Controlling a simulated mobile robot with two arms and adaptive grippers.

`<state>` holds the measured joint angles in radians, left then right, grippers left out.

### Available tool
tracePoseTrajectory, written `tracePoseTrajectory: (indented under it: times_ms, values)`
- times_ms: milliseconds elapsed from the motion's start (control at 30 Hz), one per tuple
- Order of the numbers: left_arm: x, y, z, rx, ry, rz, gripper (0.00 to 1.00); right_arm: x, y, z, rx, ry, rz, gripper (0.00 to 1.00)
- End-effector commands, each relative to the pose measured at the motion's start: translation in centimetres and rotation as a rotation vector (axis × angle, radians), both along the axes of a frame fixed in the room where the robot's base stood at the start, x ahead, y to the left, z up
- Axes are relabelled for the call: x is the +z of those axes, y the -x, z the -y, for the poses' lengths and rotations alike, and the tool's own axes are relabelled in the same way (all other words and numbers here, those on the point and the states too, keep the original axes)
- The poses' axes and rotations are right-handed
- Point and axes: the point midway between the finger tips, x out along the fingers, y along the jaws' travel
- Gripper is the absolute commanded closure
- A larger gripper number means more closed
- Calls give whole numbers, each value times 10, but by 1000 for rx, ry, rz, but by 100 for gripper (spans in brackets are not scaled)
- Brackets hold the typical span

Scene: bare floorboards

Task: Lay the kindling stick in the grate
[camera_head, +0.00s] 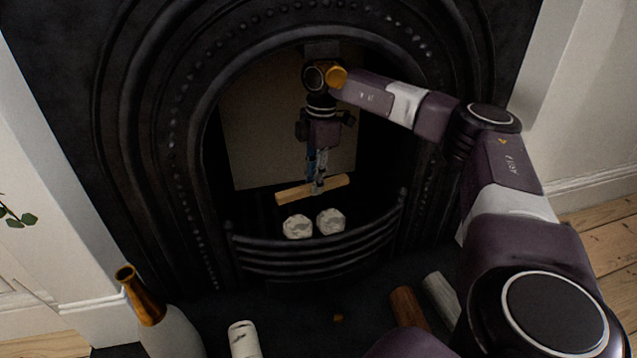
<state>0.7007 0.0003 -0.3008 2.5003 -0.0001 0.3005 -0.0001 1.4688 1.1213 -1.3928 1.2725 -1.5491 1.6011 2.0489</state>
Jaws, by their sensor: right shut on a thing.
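The kindling stick (294,194) is a pale wooden bar, held nearly level and slightly higher at its right end. My right gripper (318,188) points down inside the fireplace arch and is shut on the stick near its middle. The grate (318,261) is a black barred basket across the front of the opening. The stick shows above and behind the front bars; whether it touches the grate's floor cannot be told. My left gripper is not in view.
Two whitish log ends (298,227) sit in the grate just in front of the stick. A white and gold vase (170,332), a pale birch log (244,340), a brown log (407,308) and a grey log (440,297) are on the dark hearth.

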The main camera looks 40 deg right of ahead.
Motion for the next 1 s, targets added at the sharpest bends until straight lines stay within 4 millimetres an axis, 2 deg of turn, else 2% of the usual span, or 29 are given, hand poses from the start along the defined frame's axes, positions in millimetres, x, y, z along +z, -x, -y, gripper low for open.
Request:
tracePoseTrajectory:
  times_ms: [33, 300, 533, 733, 1000]
  values:
    - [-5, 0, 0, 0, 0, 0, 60, -2, -7, 2, -1, -1, 1, 100]
    - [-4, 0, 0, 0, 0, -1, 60, -39, -3, 2, 0, 1, -4, 100]
    - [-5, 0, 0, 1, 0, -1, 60, -63, -3, 2, -1, 0, -3, 100]
    - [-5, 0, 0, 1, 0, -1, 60, -73, -4, 2, 0, 0, -1, 100]
    - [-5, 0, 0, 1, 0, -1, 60, -75, -4, 2, 0, 0, 0, 100]
